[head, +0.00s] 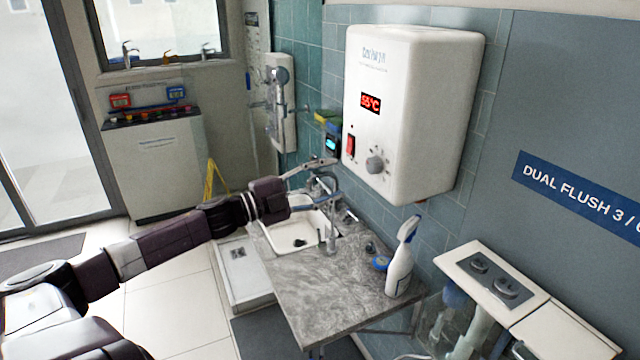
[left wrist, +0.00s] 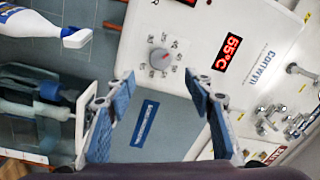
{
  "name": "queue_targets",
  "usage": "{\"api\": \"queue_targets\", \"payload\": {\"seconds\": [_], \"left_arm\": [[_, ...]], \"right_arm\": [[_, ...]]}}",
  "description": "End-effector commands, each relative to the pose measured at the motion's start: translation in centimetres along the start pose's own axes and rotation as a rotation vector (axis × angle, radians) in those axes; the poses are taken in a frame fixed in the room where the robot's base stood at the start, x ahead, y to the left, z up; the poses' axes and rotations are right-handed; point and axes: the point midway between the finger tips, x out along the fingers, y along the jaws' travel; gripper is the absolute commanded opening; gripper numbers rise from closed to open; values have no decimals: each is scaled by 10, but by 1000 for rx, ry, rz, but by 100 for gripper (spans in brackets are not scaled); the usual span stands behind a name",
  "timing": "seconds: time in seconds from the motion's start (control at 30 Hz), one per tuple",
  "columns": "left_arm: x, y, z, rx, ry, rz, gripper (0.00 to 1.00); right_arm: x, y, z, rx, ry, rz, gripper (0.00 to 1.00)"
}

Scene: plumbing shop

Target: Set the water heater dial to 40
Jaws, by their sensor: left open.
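The white water heater (head: 425,115) hangs on the tiled wall, and its red display (head: 370,103) reads 55°C. Its grey round dial (head: 376,165) sits low on the front, right of a red switch (head: 350,145). In the left wrist view the dial (left wrist: 159,60) shows with small marks around it, too small to read surely, and the display (left wrist: 228,53) is beside it. My left gripper (head: 322,182) is open and empty, left of and below the heater in the head view. In the left wrist view its open fingers (left wrist: 160,88) are apart, with the dial beyond them, untouched. My right gripper is out of view.
Below the heater is a grey marble counter (head: 325,295) with a sink (head: 290,235) and faucet. A white spray bottle (head: 402,265) stands at its right edge. A toilet cistern (head: 495,285) is at the right. A small dark device hangs left of the heater.

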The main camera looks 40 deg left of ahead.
Motion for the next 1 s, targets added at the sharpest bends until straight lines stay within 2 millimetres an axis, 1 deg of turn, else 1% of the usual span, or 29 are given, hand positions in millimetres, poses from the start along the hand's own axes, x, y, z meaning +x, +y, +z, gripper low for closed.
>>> {"api": "queue_targets", "payload": {"seconds": [0.1, 0.3, 1.0], "left_arm": [[-10, 2, 1, -4, -2, 2, 48], [-19, 1, 1, -3, -2, 1, 48], [-21, 1, 2, -3, -4, -1, 48]], "right_arm": [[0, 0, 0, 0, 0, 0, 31], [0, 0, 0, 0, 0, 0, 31], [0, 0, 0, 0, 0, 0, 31]]}}
